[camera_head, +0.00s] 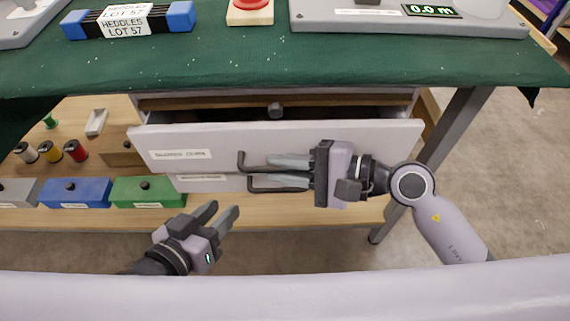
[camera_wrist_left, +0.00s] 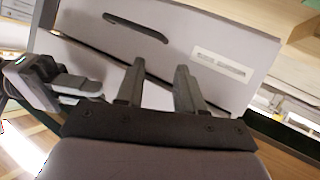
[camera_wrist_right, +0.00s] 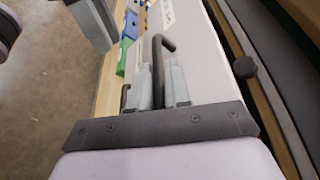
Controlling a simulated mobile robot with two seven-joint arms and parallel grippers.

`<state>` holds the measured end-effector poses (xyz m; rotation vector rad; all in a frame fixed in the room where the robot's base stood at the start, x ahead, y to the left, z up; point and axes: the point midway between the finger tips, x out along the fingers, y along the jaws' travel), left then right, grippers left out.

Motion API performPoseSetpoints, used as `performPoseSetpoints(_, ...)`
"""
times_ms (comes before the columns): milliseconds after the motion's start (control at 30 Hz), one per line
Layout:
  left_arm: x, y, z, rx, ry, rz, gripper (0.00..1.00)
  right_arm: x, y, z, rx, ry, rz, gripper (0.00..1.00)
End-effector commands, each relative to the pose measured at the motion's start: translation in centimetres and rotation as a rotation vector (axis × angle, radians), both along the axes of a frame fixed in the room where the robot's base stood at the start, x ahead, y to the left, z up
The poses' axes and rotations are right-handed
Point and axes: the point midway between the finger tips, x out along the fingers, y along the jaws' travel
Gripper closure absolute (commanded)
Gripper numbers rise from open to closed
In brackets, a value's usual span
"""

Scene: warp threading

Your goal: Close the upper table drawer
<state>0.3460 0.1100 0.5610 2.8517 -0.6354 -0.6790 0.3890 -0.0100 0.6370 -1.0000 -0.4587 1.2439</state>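The upper drawer (camera_head: 375,139) is pulled out under the table; a dark gap shows behind its pale, labelled front. Its dark bar handle (camera_head: 243,162) is on that front. My right gripper (camera_head: 273,169) is in front of it, fingers pointing left, and appears shut on the handle; in the right wrist view the handle (camera_wrist_right: 158,62) runs between the fingers. A second dark handle (camera_head: 257,188) lies just below, beside the fingers. My left gripper (camera_head: 222,212) is open and empty, lower left and apart from the drawer. The left wrist view shows the drawer front (camera_wrist_left: 215,40) beyond its fingers.
The table top (camera_head: 300,70) has a green cloth and carries a heddle pack (camera_head: 130,20), a red button (camera_head: 250,5) and a grey device (camera_head: 480,22). A low shelf at left holds spools and blue (camera_head: 75,195) and green (camera_head: 148,193) boxes. A table leg (camera_head: 440,130) stands right.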

Motion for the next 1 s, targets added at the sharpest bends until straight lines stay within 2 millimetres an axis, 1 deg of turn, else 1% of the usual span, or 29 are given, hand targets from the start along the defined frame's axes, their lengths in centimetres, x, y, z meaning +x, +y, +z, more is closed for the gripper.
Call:
performPoseSetpoints(167, 0.0, -0.1, -0.2, -0.004, 0.001, -0.001, 0.63, 0.3, 0.0, -0.1, 0.0, -0.001, 0.0, 1.0)
performPoseSetpoints(367, 0.1, -0.8, -1.0, -0.055, 0.011, -0.016, 0.63, 2.4, 0.0, -0.4, -0.001, -0.002, 0.0, 1.0)
performPoseSetpoints(533, 0.4, -1.7, -0.6, -0.1, 0.002, -0.035, 0.63, 3.8, 0.0, -0.3, -0.002, -0.001, 0.0, 1.0)
performPoseSetpoints(733, 0.5, -2.1, 0.2, -0.12, -0.008, -0.042, 0.63, 4.2, -0.1, 0.0, 0.001, 0.0, -0.004, 1.0)
performPoseSetpoints(900, 0.6, -2.0, 0.3, -0.119, -0.011, -0.042, 0.63, 4.4, -0.1, 0.0, 0.001, -0.002, -0.008, 1.0)
performPoseSetpoints(933, 0.6, -2.0, 0.3, -0.118, -0.011, -0.041, 0.63, 4.4, -0.2, 0.0, 0.0, -0.003, -0.009, 0.77)
performPoseSetpoints(1000, 0.6, -1.9, 0.2, -0.116, -0.01, -0.04, 0.63, 4.4, -0.1, 0.0, 0.0, -0.003, -0.009, 0.77)
